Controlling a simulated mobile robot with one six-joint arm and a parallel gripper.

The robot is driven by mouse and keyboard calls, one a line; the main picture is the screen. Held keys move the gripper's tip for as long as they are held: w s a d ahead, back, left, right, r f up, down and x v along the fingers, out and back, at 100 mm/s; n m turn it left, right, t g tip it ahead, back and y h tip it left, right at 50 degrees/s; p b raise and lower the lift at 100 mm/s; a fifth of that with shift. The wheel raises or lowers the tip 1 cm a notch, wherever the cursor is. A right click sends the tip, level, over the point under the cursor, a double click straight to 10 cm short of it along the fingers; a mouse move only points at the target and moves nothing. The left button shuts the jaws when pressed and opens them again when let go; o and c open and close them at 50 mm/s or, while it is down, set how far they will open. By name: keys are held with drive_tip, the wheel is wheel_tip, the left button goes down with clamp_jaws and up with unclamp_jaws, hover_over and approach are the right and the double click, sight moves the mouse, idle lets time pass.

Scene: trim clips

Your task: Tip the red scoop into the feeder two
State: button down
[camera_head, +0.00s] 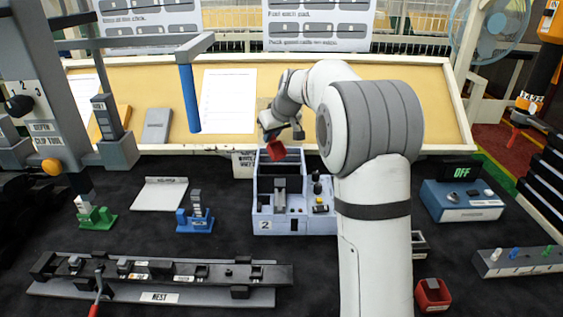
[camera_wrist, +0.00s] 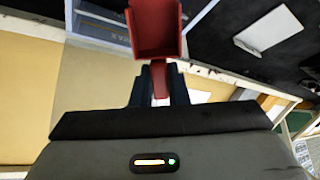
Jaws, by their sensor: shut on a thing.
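The red scoop (camera_head: 277,150) is in my gripper (camera_head: 269,134), above the back edge of feeder two in the head view. In the wrist view the scoop (camera_wrist: 155,28) shows its open tray, and its handle sits between the two dark fingers of my gripper (camera_wrist: 159,88). The tray looks empty from this side. Feeder two (camera_head: 265,225) is a pale blue-grey box with a label "2" on its front and an open top. The scoop is apart from the feeder, tilted above it. Part of the feeder's right side is hidden behind my arm.
A blue box with an "OFF" display (camera_head: 462,201) stands at the right. A red container (camera_head: 432,295) is at the front right. A rail labelled "REST" (camera_head: 160,297) lies front left. Green (camera_head: 95,217) and blue (camera_head: 195,221) fixtures stand left of the feeder. A blue post hangs at upper left.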

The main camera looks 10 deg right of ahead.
drive_tip(key=shift+w+a+f+g+h+p, duration=0.25)
drive_tip(key=shift+g+p, duration=0.35)
drive_tip(key=shift+p, duration=1.65)
drive_tip(key=shift+w+a+g+h+p, duration=0.1)
drive_tip(key=shift+w+g+h+p, duration=0.3)
drive_tip(key=shift+p, duration=1.85)
drive_tip(key=shift+w+f+g+p, duration=0.1)
drive_tip(key=shift+f+g+p, duration=0.2)
drive_tip(key=shift+p, duration=0.3)
drive_tip(key=shift+r, duration=0.1)
drive_tip(key=shift+r+p, duration=0.45)
drive_tip(key=shift+p, duration=0.55)
drive_tip(key=r+g+p, duration=0.1)
drive_tip(key=p, duration=0.2)
drive_tip(key=shift+h, duration=0.25)
drive_tip(key=shift+r+g+p, duration=0.5)
drive_tip(key=shift+g+p, duration=0.1)
drive_tip(key=shift+p, duration=0.4)
drive_tip(key=shift+w+h, duration=0.1)
drive_tip(key=shift+h, duration=0.2)
drive_tip(key=shift+r+g, duration=0.5)
drive_tip(key=shift+g, duration=0.1)
